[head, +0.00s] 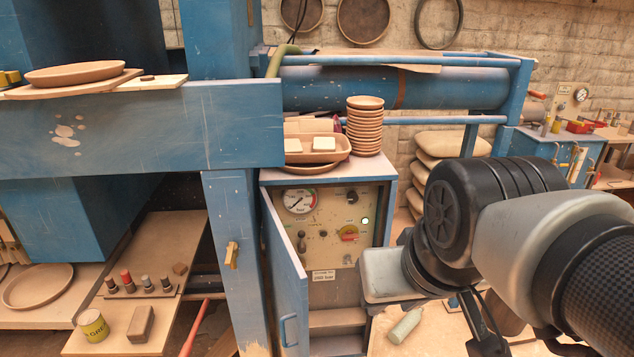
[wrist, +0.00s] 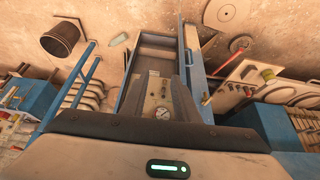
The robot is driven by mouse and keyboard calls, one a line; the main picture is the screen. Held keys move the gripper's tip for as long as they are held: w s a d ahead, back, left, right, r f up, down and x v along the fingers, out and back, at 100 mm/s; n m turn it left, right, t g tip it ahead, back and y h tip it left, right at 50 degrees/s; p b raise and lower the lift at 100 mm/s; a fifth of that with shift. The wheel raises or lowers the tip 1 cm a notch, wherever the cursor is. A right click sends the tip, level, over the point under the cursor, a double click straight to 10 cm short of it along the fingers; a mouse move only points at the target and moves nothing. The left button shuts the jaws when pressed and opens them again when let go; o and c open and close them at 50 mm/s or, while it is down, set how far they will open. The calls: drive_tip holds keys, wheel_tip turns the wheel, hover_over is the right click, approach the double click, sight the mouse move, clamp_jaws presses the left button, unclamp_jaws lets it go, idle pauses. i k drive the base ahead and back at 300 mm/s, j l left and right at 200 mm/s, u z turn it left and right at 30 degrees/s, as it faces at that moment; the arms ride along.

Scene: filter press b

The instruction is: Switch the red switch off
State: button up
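A round pressure gauge (head: 299,201) is at the panel's upper left. The panel also shows small and tilted in the wrist view (wrist: 156,94), where I cannot make out the switch clearly. My gripper's pale housing (wrist: 90,150) fills the bottom of the wrist view.
The blue cabinet door (head: 285,275) hangs open at the panel's left. A stack of clay dishes (head: 365,126) and a tray (head: 318,149) stand on the cabinet top. A blue post (head: 236,262) stands further left. My arm is right of the panel, clear of the switch in the picture.

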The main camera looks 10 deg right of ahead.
sight(349, 235)
drive_tip(key=z, duration=0.2)
drive_tip(key=i+l, duration=0.15)
drive_tip(key=l, duration=0.2)
drive_tip(key=i+l+u, duration=0.1)
drive_tip(key=l, duration=0.25)
drive_tip(key=i+l, duration=0.4)
drive_tip(key=i+j+u, duration=0.05)
drive_tip(key=i, duration=0.05)
